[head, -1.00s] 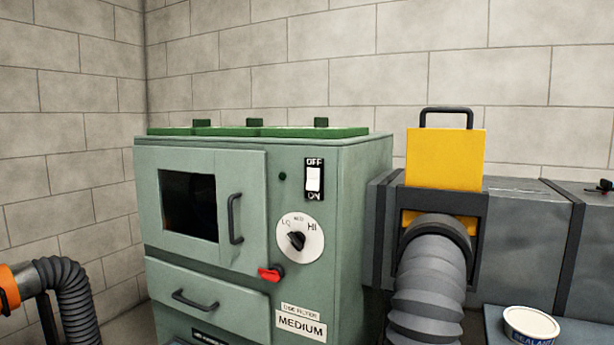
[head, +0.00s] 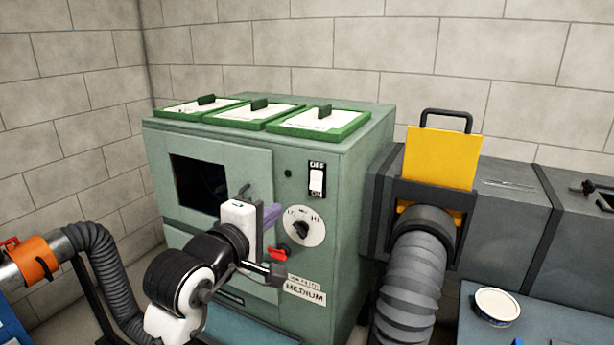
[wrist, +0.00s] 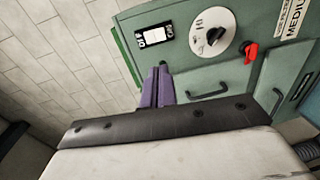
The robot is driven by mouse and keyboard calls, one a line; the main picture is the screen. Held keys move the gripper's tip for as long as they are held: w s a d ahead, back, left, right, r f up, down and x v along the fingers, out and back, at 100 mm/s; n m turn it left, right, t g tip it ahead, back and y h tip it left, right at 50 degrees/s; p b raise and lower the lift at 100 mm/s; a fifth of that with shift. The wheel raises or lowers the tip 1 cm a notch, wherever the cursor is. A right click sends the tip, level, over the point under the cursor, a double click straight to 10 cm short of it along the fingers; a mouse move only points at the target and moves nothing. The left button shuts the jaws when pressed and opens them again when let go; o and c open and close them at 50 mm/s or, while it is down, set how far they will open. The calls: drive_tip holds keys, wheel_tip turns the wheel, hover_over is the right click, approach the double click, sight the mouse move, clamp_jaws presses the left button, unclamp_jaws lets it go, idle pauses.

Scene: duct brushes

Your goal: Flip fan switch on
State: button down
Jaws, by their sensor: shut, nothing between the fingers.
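The fan switch (head: 317,180) is a white rocker in a black plate on the front of the green cabinet (head: 350,160). OFF is marked above it and ON below. Which way the rocker is tipped is unclear. The switch also shows in the wrist view (wrist: 154,38), turned on its side. My gripper (head: 272,212) has purple fingers, shut and empty. It is in front of the cabinet, below and left of the switch, apart from it. In the wrist view the fingers (wrist: 158,86) point up toward the switch plate.
A dial (head: 302,227) with a black pointer sits below the switch, and a red latch (head: 278,254) is lower left of it. A yellow plate (head: 443,160) with a handle stands in the duct at the right. Green-framed filters (head: 320,120) lie on top of the cabinet.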

sight(316, 187)
drive_tip(key=shift+d+f, duration=0.25)
drive_tip(key=shift+d, duration=0.1)
drive_tip(key=p+x, duration=0.2)
drive_tip(key=x, duration=1.2)
drive_tip(key=shift+d+r, duration=0.1)
